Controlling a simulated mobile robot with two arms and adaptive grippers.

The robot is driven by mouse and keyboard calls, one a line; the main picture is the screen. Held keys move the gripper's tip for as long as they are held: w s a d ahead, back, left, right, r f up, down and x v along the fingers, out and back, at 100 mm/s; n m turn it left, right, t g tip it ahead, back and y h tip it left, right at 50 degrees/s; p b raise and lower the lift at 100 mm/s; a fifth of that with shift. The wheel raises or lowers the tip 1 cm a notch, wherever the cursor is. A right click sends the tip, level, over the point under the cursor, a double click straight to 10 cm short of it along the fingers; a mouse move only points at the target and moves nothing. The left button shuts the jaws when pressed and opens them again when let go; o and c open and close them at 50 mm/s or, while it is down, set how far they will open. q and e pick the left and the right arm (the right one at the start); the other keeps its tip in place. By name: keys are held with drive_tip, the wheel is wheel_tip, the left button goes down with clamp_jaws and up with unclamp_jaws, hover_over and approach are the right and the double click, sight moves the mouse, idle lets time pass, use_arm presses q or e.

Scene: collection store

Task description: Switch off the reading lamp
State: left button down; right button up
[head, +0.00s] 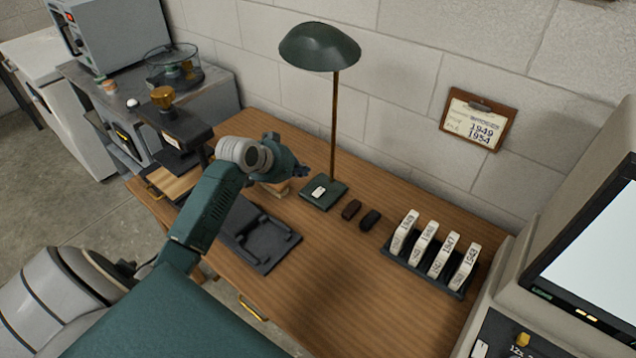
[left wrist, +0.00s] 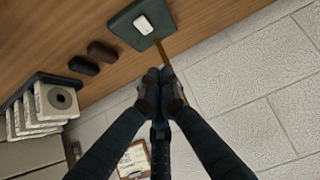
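The reading lamp has a dark green shade (head: 320,46), a thin brown stem (head: 334,125) and a square green base (head: 310,203) at the back of the wooden desk. A white rocker switch (head: 319,192) sits on the base. In the left wrist view the base (left wrist: 122,27), white switch (left wrist: 143,25) and stem (left wrist: 163,55) show at the top. My left gripper (head: 304,172) is just left of the base and appears above it. Its dark fingertips (left wrist: 160,78) are together with nothing visible between them, apart from the switch. I cannot see whether the bulb is lit.
Brown (head: 351,209) and black (head: 370,219) small objects lie right of the base. A rack (head: 420,268) of labelled reels stands farther right, near a monitor (head: 590,250). A dark tray (head: 275,258) lies under my left arm. A clipboard (head: 479,118) hangs on the wall.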

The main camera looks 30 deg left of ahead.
use_arm(q)
drive_tip(key=p, duration=0.1)
hover_over(318, 191)
drive_tip(key=s, duration=0.2)
wheel_tip(318, 191, down, 5)
drive_tip(key=shift+a+r, duration=0.1)
drive_tip(key=shift+a, duration=0.05)
drive_tip(key=x, duration=0.3)
wheel_tip(318, 191, down, 3)
drive_tip(key=shift+r, duration=0.15)
drive_tip(key=shift+f, duration=0.75)
use_arm(e)
drive_tip(key=shift+w+a+r, duration=0.1)
drive_tip(key=shift+w+r, duration=0.35)
drive_tip(key=shift+w, duration=0.15)
drive_tip(key=shift+w+r, duration=0.4)
drive_tip(key=shift+w, duration=0.2)
drive_tip(key=shift+w+f, duration=0.1)
drive_tip(key=shift+w, duration=0.2)
